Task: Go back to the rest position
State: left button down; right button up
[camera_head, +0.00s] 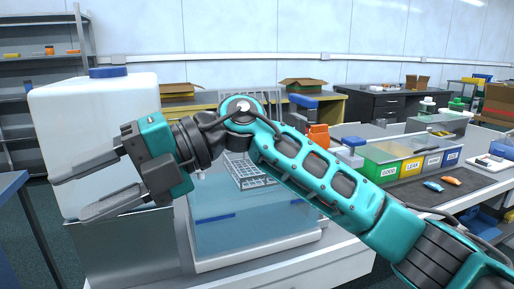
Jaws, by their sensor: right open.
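My right gripper (97,187) is at the left of the head view, at the end of the teal arm that comes in from the lower right. Its two grey fingers point left and stand apart, with nothing between them. It is in front of a large white container with a blue cap (108,72). My left gripper is not in view.
A clear tank of bluish liquid (250,222) stands behind and below my right arm, with a wire rack (243,171) at it. Labelled bins (411,166) in green, yellow, grey and blue stand on the right bench. Orange and blue pouches (451,181) lie before them.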

jog(key=w+d+f+m+t+y+p, duration=0.1)
jog(key=w+d+f+m+t+y, duration=0.2)
jog(key=w+d+m+t+y, duration=0.5)
jog(key=w+d+f+m+t+y+p, duration=0.1)
jog(key=w+d+f+m+t, duration=0.25)
jog(key=m+t, duration=0.9)
jog(key=w+d+f+m+t+h, duration=0.1)
jog(key=d+f+m+t+h, duration=0.4)
jog(key=d+f+m+h, duration=0.4)
jog(key=s+d+f+m+g+h+p, duration=0.1)
jog(key=s+d+f+m+h, duration=0.1)
jog(key=d+f+m+h, duration=0.3)
jog(key=s+d+f+m+g+h+p, duration=0.1)
jog(key=s+d+f+m+h, duration=0.15)
jog(key=f, duration=0.55)
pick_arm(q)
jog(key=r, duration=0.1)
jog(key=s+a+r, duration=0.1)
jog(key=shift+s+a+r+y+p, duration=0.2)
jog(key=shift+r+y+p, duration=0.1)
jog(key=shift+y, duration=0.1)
pick_arm(e)
jog(key=s+d+f+m+g+h, duration=0.2)
jog(key=s+d+f+g, duration=0.3)
jog(key=s+f, duration=0.8)
jog(key=d+h, duration=0.1)
jog(key=d, duration=0.2)
jog(key=shift+s+f+m+g+h, duration=0.2)
jog(key=shift+f+m+g+h, duration=0.1)
jog(key=shift+m+g+h, duration=0.1)
